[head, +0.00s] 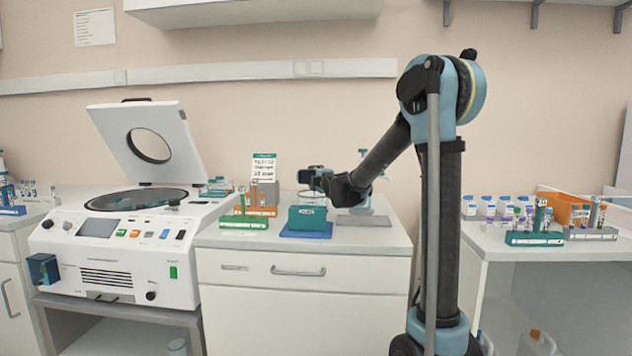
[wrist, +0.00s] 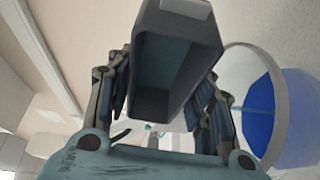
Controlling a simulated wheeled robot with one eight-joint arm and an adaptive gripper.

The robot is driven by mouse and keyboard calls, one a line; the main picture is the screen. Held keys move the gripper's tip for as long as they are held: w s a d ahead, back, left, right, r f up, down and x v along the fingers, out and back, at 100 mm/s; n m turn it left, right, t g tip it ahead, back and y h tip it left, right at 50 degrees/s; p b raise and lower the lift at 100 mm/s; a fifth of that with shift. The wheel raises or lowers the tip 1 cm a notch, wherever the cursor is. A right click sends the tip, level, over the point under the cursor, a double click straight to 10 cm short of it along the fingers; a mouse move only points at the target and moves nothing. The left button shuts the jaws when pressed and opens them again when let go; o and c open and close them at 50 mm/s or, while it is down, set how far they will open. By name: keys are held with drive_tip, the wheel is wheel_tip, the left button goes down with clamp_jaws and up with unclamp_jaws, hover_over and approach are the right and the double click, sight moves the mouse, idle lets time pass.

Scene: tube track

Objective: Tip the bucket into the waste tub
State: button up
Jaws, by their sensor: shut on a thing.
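The bucket (wrist: 168,75) is a grey, box-shaped vessel with a teal inside and a pale label on one wall. In the wrist view it is between the fingers of my gripper (wrist: 160,105), its open mouth facing the camera; I see nothing inside. In the head view my gripper (head: 325,182) is raised above the middle counter, and the bucket is small and dark there. A round, pale-rimmed vessel with blue showing within, seemingly the waste tub (wrist: 283,92), is beside the bucket at right in the wrist view. In the head view it is mostly hidden behind a teal box.
The teal box (head: 307,218) stands on a blue mat (head: 306,233) below my gripper. A green tube rack (head: 244,222) is to its left, with an open-lidded machine (head: 120,250) further left. A grey mat (head: 364,220) is to the right. Another bench with bottles and racks (head: 534,238) is far right.

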drive_tip(key=shift+s+r+n+t+y, duration=0.15)
drive_tip(key=shift+s+n+t+y, duration=0.2)
drive_tip(key=shift+t, duration=0.65)
idle(0.4)
drive_tip(key=shift+a, duration=0.1)
idle(0.6)
drive_tip(key=shift+a+g, duration=0.2)
drive_tip(key=shift+g, duration=0.2)
drive_tip(key=shift+w, duration=0.1)
drive_tip(key=shift+w+d+g, duration=0.25)
drive_tip(key=shift+d+g, duration=0.1)
drive_tip(key=shift+g, duration=0.35)
drive_tip(key=shift+w+d+m+h, duration=0.1)
drive_tip(key=shift+m+h, duration=0.35)
drive_tip(key=shift+g, duration=0.3)
